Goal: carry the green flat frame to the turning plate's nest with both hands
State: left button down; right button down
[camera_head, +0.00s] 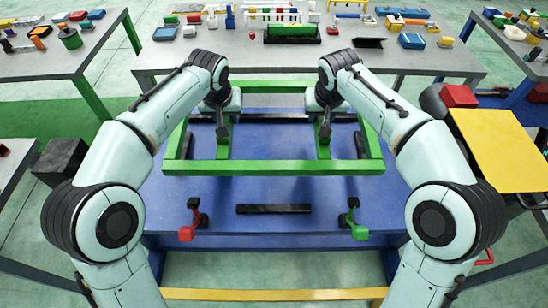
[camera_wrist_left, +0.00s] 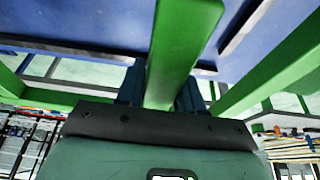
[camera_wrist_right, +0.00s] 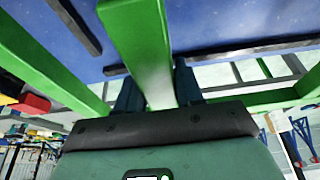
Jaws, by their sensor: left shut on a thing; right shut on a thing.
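The green flat frame (camera_head: 272,167) spans the middle of the head view, level above the blue turning plate (camera_head: 270,222). My left gripper (camera_head: 222,134) is shut on the frame's left inner bar. In the left wrist view that bar (camera_wrist_left: 183,45) runs between the fingers (camera_wrist_left: 160,95). My right gripper (camera_head: 323,134) is shut on the right inner bar, which also shows in the right wrist view (camera_wrist_right: 140,45) between the fingers (camera_wrist_right: 157,94). The plate carries black bars (camera_head: 273,209), a red clamp (camera_head: 188,231) and a green clamp (camera_head: 358,230). The gap below the frame is hard to judge.
A grey table (camera_head: 290,60) with parts and tools stands behind the plate. Other tables stand at the back left (camera_head: 60,62) and back right (camera_head: 522,47). A yellow panel (camera_head: 500,150) lies at the right, beside a red box (camera_head: 459,96). A yellow bar (camera_head: 275,294) crosses the front.

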pick_arm(q)
jog(key=shift+r, duration=0.15)
pick_arm(e)
jog(key=shift+r, duration=0.15)
